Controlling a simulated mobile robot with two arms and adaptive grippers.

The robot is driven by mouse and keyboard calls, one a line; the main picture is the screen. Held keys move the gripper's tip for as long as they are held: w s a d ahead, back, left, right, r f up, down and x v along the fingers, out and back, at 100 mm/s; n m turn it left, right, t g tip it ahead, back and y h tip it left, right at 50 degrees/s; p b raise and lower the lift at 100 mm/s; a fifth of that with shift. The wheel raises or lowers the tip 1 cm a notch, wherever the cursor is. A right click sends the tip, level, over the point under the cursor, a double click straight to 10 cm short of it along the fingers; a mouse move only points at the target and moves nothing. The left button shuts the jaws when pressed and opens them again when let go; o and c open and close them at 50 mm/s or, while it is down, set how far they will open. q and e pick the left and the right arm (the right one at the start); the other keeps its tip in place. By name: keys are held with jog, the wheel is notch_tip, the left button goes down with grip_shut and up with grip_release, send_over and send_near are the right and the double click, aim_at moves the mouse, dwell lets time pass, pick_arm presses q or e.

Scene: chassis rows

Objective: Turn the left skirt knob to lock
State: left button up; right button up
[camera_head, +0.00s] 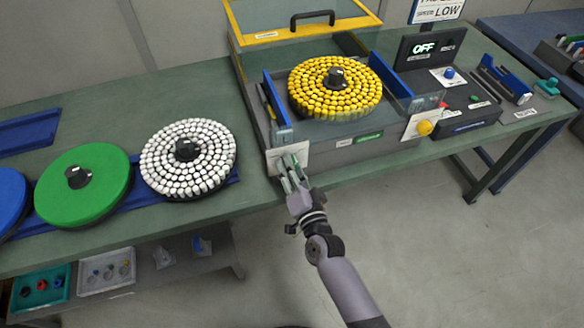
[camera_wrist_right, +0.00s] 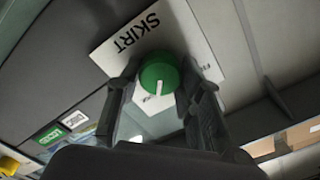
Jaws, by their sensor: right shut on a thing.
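The left skirt knob (camera_wrist_right: 160,72) is round and green with a white pointer line, which points downward in the wrist view. In the head view this plate (camera_head: 273,162) is on the machine's front left corner, and the knob is hidden behind my fingers. My right gripper (camera_head: 289,172) is at the plate; in the wrist view its two dark fingers (camera_wrist_right: 158,92) stand on either side of the knob and are shut on it. My left gripper is not in view.
The machine holds a disc of yellow pieces (camera_head: 350,103) behind clear panels. A yellow knob (camera_head: 424,128) is on its front right. A display (camera_head: 424,48) reads OFF. A white-piece disc (camera_head: 160,160) and a green disc (camera_head: 100,180) lie left on the bench. Floor in front is clear.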

jog(key=shift+f+m, duration=0.1)
jog(key=shift+m, duration=0.4)
jog(key=o, duration=1.2)
jog(key=shift+c, duration=0.2)
jog(key=shift+s, duration=0.1)
jog(key=v, duration=1.2)
